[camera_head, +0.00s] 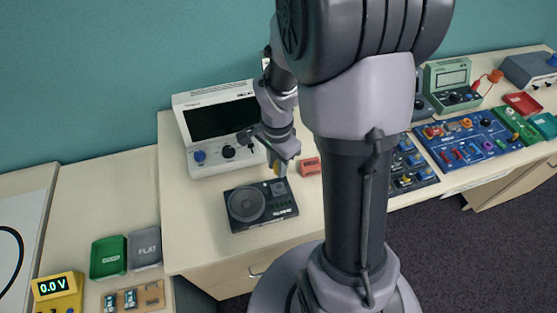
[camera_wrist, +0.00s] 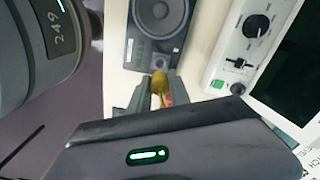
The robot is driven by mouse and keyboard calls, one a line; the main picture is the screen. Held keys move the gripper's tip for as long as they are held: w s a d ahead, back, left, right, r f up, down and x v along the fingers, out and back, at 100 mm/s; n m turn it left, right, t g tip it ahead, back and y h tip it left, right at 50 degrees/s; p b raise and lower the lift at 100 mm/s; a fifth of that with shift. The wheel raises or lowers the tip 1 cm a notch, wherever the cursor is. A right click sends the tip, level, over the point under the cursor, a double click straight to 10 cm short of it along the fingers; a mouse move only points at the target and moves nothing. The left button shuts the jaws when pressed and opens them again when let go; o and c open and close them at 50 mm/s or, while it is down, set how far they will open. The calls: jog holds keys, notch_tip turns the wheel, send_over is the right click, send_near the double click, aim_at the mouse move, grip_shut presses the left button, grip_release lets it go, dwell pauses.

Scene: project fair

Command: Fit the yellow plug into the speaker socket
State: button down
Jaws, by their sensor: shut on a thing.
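The yellow plug (camera_wrist: 158,82) is held between the two fingers of my gripper (camera_wrist: 158,92) in the wrist view. My gripper also shows in the head view (camera_head: 278,170), pointing down over the back right part of the dark speaker board. The speaker board (camera_head: 238,222) lies on the table, with its round speaker cone on the left. In the wrist view the speaker board (camera_wrist: 133,45) is just beyond the plug's tip.
A white instrument with a dark screen (camera_head: 220,118) stands behind the speaker board. A small orange-red block (camera_head: 310,167) lies to its right. Green (camera_head: 108,257) and grey (camera_head: 145,249) trays sit at lower left. Blue circuit boards (camera_head: 468,143) are at right. Table in front is clear.

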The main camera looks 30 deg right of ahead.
notch_tip(320, 180, down, 7)
jog(key=b, duration=0.5)
jog(key=shift+d+r, duration=0.1)
jog(key=shift+r, duration=0.1)
jog(key=shift+f, duration=0.1)
jog(key=shift+f+b, duration=0.85)
jog(key=shift+b, duration=0.4)
dwell(1.8)
jog(key=c, duration=1.1)
grip_release()
jog(key=o, duration=0.5)
jog(key=shift+c, duration=0.2)
notch_tip(320, 180, up, 8)
jog(key=p, duration=0.6)
